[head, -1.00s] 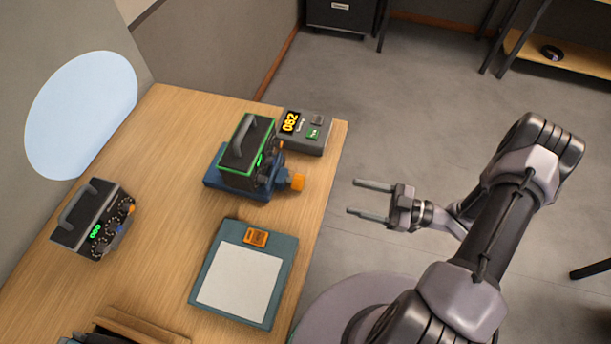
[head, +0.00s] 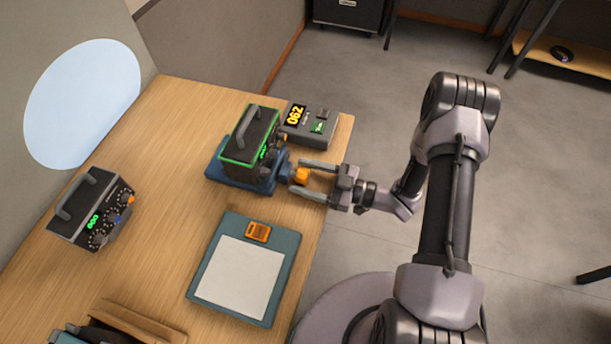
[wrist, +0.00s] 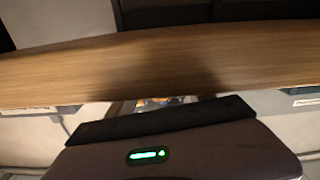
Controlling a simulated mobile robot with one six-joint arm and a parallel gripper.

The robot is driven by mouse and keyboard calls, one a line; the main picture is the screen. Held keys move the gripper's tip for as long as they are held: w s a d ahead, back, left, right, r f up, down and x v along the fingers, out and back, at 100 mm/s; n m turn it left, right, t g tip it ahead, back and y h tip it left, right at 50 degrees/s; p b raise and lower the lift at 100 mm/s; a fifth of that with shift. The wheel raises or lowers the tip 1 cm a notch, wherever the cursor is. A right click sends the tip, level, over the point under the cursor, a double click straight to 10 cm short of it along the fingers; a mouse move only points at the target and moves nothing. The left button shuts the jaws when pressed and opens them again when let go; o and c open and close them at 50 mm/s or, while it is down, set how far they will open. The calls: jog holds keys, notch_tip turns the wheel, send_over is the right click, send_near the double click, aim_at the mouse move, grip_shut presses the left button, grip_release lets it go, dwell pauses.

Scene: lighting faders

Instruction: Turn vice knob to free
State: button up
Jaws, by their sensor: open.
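The orange vice knob (head: 301,176) sticks out from the right side of the blue vice (head: 228,178) near the table's right edge. A dark box with a handle and green-lit edges (head: 247,140) sits in the vice. My gripper (head: 297,176) is open, with one finger on the far side of the knob and one on the near side. I cannot tell whether either finger touches it. In the wrist view, my dark gripper housing (wrist: 165,145) fills the bottom and the fingers do not show clearly.
A second handled box (head: 88,208) stands at left. The wooden table edge (wrist: 160,62) crosses the wrist view.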

grip_shut()
jog(key=shift+n, duration=0.8)
grip_release()
